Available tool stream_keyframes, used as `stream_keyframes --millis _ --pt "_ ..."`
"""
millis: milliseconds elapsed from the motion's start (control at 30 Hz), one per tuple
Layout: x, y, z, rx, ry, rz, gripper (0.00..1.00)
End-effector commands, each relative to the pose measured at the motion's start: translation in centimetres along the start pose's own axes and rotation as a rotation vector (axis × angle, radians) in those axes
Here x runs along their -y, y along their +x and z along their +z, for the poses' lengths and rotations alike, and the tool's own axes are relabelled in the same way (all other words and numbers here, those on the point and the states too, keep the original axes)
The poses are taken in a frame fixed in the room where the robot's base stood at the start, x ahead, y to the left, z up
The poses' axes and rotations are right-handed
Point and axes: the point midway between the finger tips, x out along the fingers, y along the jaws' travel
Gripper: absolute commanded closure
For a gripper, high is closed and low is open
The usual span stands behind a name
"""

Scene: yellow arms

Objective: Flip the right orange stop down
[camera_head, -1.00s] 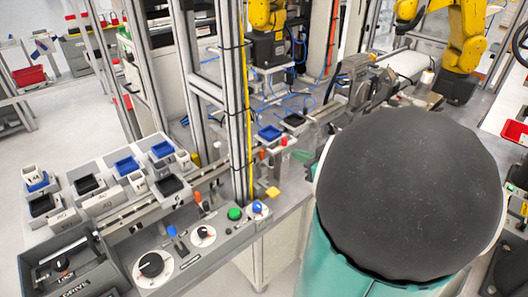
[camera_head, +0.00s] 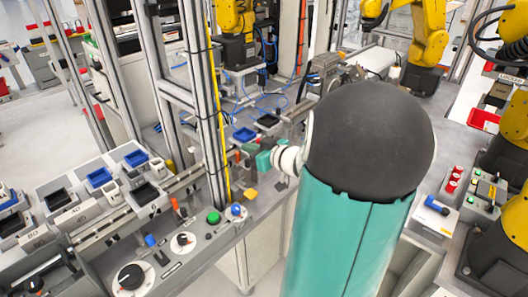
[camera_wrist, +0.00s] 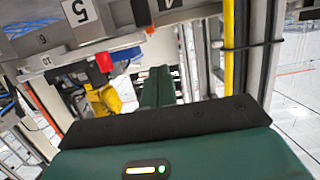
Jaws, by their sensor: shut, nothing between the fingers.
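An upright orange stop (camera_head: 176,207) stands at the left part of the rail in the head view. Another small orange piece (camera_head: 238,156) stands farther right along the rail, just left of my gripper; it looks upright. My gripper (camera_head: 262,162) is a small teal shape beside the rail, partly hidden behind my arm. In the wrist view my gripper's green fingers (camera_wrist: 158,86) are together and empty.
A red block (camera_wrist: 104,62) lies left of the fingers in the wrist view. A metal post (camera_head: 205,110) with a yellow cable rises left of my gripper. Blue trays (camera_head: 244,134) stand behind.

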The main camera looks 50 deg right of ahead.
Motion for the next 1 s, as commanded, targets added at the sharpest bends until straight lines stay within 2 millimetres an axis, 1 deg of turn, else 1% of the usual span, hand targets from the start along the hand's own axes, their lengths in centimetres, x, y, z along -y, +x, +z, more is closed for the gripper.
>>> stream_keyframes --millis 33,100,200,367,667,767,900,1000 --pt "-0.1 0.0 1.3 0.004 0.01 0.002 1.0" --pt "-0.1 0.2 2.3 0.003 0.01 0.003 1.0" --pt "-0.1 0.4 3.2 0.003 0.008 0.002 1.0" --pt "-0.1 0.6 3.8 0.002 0.005 0.003 1.0" --pt "-0.1 0.6 3.9 0.002 0.004 0.002 1.0" --pt "0.0 0.8 4.5 0.002 0.006 0.0 1.0" --pt "0.0 1.2 6.1 0.002 0.007 0.0 1.0" --pt "0.0 1.3 6.6 0.003 0.004 0.001 1.0"
